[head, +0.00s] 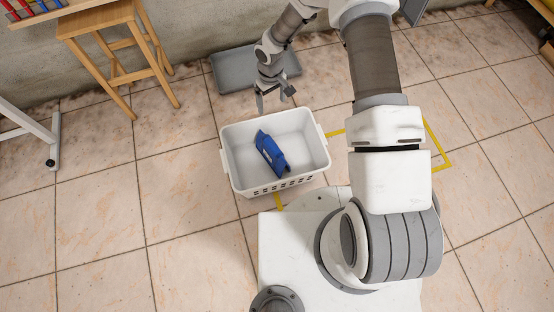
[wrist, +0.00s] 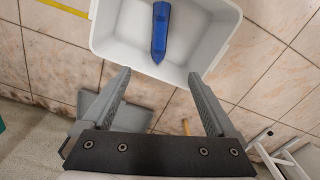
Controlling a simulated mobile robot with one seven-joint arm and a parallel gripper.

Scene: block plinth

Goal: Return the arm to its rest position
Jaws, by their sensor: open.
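My gripper (head: 274,98) is open and empty, above the far side of a white basket in the head view. In the wrist view my gripper (wrist: 163,95) shows both fingers spread, with nothing between them. A blue object (head: 271,153) lies inside the white basket (head: 233,173), apart from the gripper. The blue object (wrist: 160,32) and the basket (wrist: 218,58) also show at the top of the wrist view. My arm reaches forward from my base on the right side of the head view.
A grey flat tray (head: 235,70) lies on the tiled floor behind the basket. A wooden stool (head: 95,20) and a white-legged frame (head: 52,135) stand at the left. Yellow tape (head: 435,145) marks the floor near my base. The tiled floor at the left front is clear.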

